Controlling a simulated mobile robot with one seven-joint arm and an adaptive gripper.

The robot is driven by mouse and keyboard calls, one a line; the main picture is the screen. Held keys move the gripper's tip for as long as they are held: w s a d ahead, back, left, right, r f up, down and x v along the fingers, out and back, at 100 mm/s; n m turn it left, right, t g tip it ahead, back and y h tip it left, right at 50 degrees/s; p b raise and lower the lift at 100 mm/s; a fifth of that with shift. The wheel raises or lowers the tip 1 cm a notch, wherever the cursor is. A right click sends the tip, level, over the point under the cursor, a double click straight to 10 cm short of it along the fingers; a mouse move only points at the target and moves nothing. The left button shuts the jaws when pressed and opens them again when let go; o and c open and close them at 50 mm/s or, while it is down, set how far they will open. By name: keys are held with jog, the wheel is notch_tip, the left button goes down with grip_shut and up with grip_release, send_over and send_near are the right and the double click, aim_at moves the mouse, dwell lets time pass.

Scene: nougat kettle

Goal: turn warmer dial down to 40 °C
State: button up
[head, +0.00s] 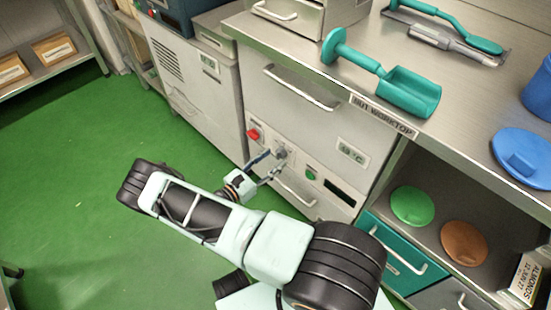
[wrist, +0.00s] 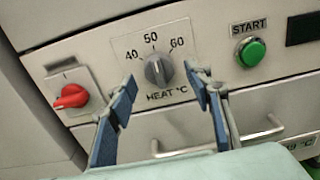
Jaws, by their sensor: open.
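The warmer dial (wrist: 158,70) is a round grey knob on a pale panel in the wrist view. The numbers 40, 50 and 60 run around its top from left to right, with "HEAT °C" below. Its pointer seems to face up near 50, but the mark is small. My gripper (wrist: 160,82) is open, with one blue-padded finger to the left of the dial and one to the right. A gap shows between each finger and the knob. In the head view my gripper (head: 267,168) reaches the panel at the dial (head: 280,153).
A red switch (wrist: 71,97) lies left of the dial and a green START button (wrist: 251,52) right of it. A drawer handle (wrist: 218,139) runs below. The worktop (head: 455,105) above holds a teal scoop (head: 408,92). Green floor (head: 75,190) is open at left.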

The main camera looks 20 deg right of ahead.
jog(key=shift+x, duration=1)
jog(key=c, duration=1.1)
jog(key=n+b, duration=0.2)
jog(key=n, duration=0.2)
jog(key=shift+f+n, duration=0.15)
jog(key=shift+n, duration=0.15)
jog(key=n+b, duration=0.1)
jog(key=n, duration=0.4)
jog(key=shift+s, duration=0.1)
jog(key=shift+n, duration=0.3)
